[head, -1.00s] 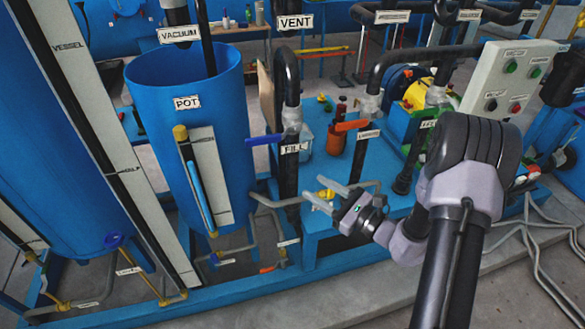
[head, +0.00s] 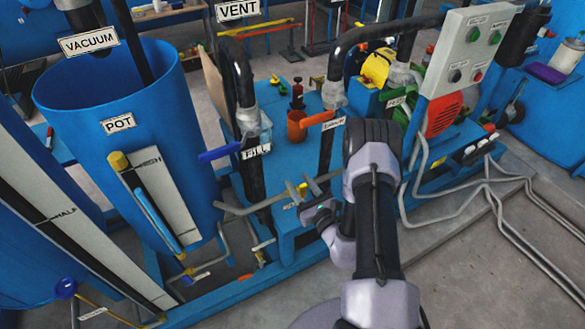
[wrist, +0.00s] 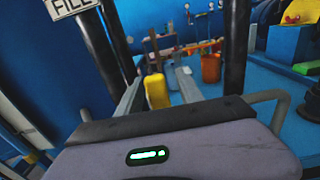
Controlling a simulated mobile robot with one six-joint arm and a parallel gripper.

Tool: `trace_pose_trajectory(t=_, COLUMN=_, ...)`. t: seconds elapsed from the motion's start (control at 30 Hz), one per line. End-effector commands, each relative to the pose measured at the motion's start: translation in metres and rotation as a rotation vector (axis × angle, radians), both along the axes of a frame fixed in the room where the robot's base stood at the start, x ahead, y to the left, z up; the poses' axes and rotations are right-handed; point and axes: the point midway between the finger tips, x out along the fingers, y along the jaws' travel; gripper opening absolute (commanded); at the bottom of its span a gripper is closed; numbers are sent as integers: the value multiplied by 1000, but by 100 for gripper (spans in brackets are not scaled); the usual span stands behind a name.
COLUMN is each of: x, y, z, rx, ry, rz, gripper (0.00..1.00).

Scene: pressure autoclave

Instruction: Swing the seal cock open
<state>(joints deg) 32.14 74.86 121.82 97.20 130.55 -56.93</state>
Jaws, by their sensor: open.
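No label that I can read says seal, so I cannot tell for certain which valve is the seal cock. An orange lever handle (head: 316,119) sits on a dark pipe, with a small tag (head: 333,124) too blurred to read. A blue lever (head: 219,152) sits beside the FILL label (head: 256,151). My gripper (head: 301,187) is open, low and in front of the pipes, below both levers and apart from them. In the wrist view, a yellow piece (wrist: 157,92) shows between the open fingers (wrist: 158,92); I cannot tell whether they touch it.
The blue pot (head: 110,95) with its sight gauge stands at the left. A grey control box (head: 470,55) with buttons and a red motor (head: 443,113) stand at the right. Dark vertical pipes crowd the gripper. Grey hoses (head: 510,222) lie on the floor at right, where open floor shows.

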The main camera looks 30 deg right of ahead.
Motion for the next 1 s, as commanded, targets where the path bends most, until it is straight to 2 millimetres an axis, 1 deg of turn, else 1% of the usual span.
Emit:
trace_pose_trajectory(t=0.37, x=0, y=3, z=0, rx=0, ry=0, rz=-4, gripper=44)
trace_pose_trajectory(t=0.4, x=0, y=3, z=0, rx=0, ry=0, rz=-3, gripper=40)
trace_pose_trajectory(t=0.47, x=0, y=3, z=0, rx=0, ry=0, rz=-3, gripper=28)
trace_pose_trajectory(t=0.5, x=0, y=3, z=0, rx=0, ry=0, rz=-3, gripper=20)
trace_pose_trajectory(t=0.57, x=0, y=3, z=0, rx=0, ry=0, rz=-3, gripper=8)
trace_pose_trajectory(t=0.6, x=0, y=3, z=0, rx=0, ry=0, rz=-3, gripper=0)
trace_pose_trajectory(t=1.0, x=0, y=3, z=0, rx=0, ry=0, rz=-3, gripper=0)
